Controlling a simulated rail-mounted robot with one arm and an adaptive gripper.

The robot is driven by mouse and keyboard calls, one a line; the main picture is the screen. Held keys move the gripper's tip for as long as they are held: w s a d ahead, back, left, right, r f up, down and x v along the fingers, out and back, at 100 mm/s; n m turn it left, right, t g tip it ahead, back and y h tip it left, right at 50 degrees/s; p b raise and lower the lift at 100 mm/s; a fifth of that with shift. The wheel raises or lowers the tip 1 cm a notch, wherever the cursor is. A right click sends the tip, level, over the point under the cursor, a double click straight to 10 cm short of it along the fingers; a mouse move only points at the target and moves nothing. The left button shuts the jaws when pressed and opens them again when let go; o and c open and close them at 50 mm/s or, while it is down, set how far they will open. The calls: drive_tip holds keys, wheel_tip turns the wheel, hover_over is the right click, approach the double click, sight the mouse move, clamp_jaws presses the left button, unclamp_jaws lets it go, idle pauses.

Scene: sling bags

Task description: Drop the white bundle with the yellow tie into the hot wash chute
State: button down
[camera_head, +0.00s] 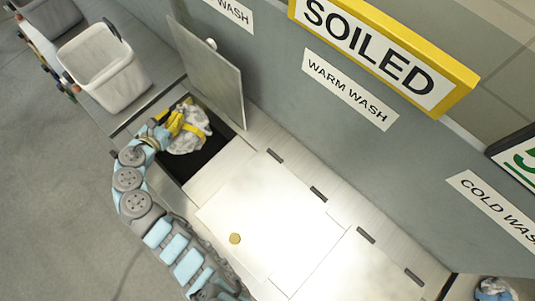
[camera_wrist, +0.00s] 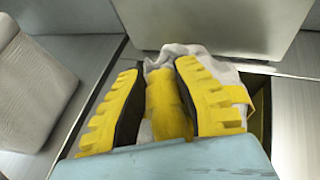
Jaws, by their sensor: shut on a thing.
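The white bundle (camera_head: 187,144) with its yellow tie (camera_head: 196,130) is in my gripper (camera_head: 178,122) at the open chute. The dark chute opening (camera_head: 208,153) shows beside and below the bundle, and its lid (camera_head: 208,65) stands raised behind. The sign above this chute (camera_head: 232,13) is cut off and reads only "WASH". In the wrist view, my yellow-fingered gripper (camera_wrist: 160,72) is shut around yellow material, with white cloth (camera_wrist: 197,52) showing beyond the fingers. The bundle's underside is hidden, so its exact height over the opening cannot be told.
The warm wash chute's lid (camera_head: 290,190) is shut, under its sign (camera_head: 350,88). Further right is the cold wash sign (camera_head: 497,208). A pale bin (camera_head: 107,68) stands at the left. A blue and white bundle (camera_head: 495,290) lies at the lower right. A yellow "SOILED" sign (camera_head: 378,48) hangs above.

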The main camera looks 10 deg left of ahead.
drive_tip(key=shift+f+b, duration=2.85)
drive_tip(key=shift+b, duration=1.25)
drive_tip(key=c, duration=0.8)
unclamp_jaws()
drive_tip(key=shift+c, duration=0.2)
drive_tip(key=v, duration=1.2)
drive_tip(key=shift+a, duration=0.1)
